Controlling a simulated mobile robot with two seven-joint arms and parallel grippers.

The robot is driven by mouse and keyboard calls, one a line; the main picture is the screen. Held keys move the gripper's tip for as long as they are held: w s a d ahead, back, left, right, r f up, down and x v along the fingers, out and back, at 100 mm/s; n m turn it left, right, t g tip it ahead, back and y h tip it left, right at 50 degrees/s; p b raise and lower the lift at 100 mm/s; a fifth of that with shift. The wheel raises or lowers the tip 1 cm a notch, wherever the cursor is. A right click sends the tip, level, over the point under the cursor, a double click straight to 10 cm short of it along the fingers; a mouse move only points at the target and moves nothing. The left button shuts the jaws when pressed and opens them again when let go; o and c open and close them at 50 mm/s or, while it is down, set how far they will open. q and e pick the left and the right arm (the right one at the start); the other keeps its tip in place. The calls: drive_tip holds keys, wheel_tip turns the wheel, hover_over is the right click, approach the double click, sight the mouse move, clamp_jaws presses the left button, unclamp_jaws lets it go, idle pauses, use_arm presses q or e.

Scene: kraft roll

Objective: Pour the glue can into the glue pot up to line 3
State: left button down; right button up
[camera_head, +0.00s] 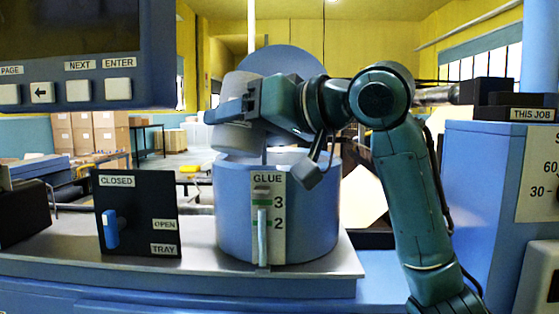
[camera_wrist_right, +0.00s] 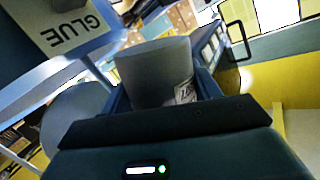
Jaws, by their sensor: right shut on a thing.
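The blue glue pot (camera_head: 228,215) stands on the grey bench top, with a GLUE label and marks 3 and 2. In its gauge, a pale column (camera_head: 263,240) reaches up to just about mark 3. My right gripper (camera_head: 232,108) is shut on the grey glue can (camera_head: 222,138), held tilted over the pot's mouth. In the right wrist view the can (camera_wrist_right: 150,72) sits between the fingers. A narrow pale strip shows below the can; I cannot tell whether it is flowing glue. The pot's inside is hidden. My left gripper is not in view.
A black panel (camera_head: 140,240) marked CLOSED, OPEN and TRAY, with a blue lever (camera_head: 111,229) by CLOSED, stands left of the pot. A button console (camera_head: 75,50) fills the upper left. A blue cabinet (camera_head: 480,200) stands at right. A round blue disc (camera_head: 285,58) rises behind the can.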

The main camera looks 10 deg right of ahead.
drive_tip(key=shift+w+d+r+m, duration=0.35)
drive_tip(key=shift+r+m, duration=0.15)
drive_tip(key=shift+m, duration=0.2)
idle(0.7)
drive_tip(key=shift+w+d+f+m+g+y, duration=0.3)
drive_tip(key=shift+w+d+m+g+y, duration=0.1)
drive_tip(key=shift+m, duration=0.4)
idle(0.6)
drive_tip(key=shift+f+m+b, duration=0.15)
drive_tip(key=shift+m+b, duration=0.3)
drive_tip(key=shift+m, duration=0.05)
idle(0.6)
drive_tip(key=shift+f, duration=0.1)
drive_tip(key=shift+a+f+m+g+y+b, duration=0.1)
drive_tip(key=shift+m+g+y+b, duration=0.2)
drive_tip(key=shift+m, duration=0.2)
idle(0.3)
drive_tip(key=shift+f+m, duration=0.1)
drive_tip(key=shift+m, duration=0.3)
idle(0.4)
idle(0.3)
drive_tip(key=shift+r, duration=0.2)
drive_tip(key=shift+m, duration=0.3)
